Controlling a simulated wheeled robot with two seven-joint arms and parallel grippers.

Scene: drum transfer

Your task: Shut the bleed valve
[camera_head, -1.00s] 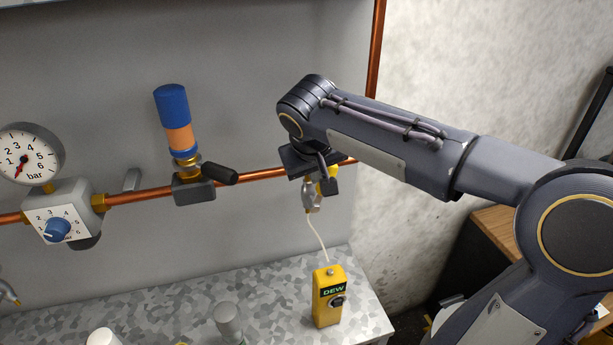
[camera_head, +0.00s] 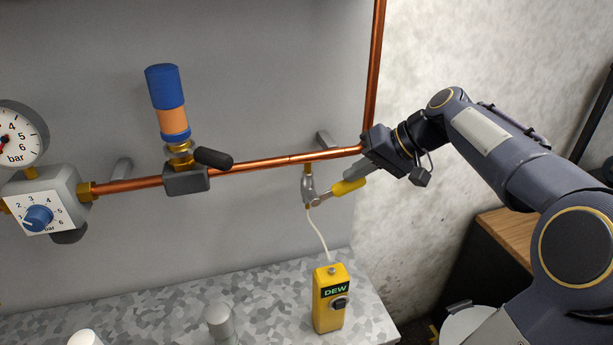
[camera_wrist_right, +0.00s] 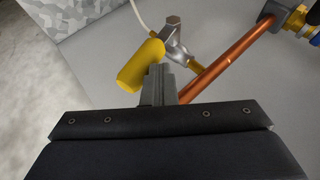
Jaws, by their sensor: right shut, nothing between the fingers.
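The bleed valve (camera_head: 309,190) hangs below the copper pipe, with a white hose at its bottom. Its yellow lever handle (camera_head: 348,187) points right and slightly up, across the valve's vertical body. My right gripper (camera_head: 351,173) is shut with nothing in it. Its fingertips are right by the handle, on its upper right side. In the right wrist view the shut fingers (camera_wrist_right: 158,84) are beside the yellow handle (camera_wrist_right: 140,66), and the valve body (camera_wrist_right: 174,42) is beyond it. I cannot tell whether they touch. My left gripper is not in view.
The copper pipe (camera_head: 262,164) runs along the wall. A black-handled valve (camera_head: 186,180) with a blue-orange cylinder (camera_head: 168,105) is left of the bleed valve. A regulator (camera_head: 48,205) and gauge are at far left. A yellow DEW meter (camera_head: 330,300) stands on the bench below.

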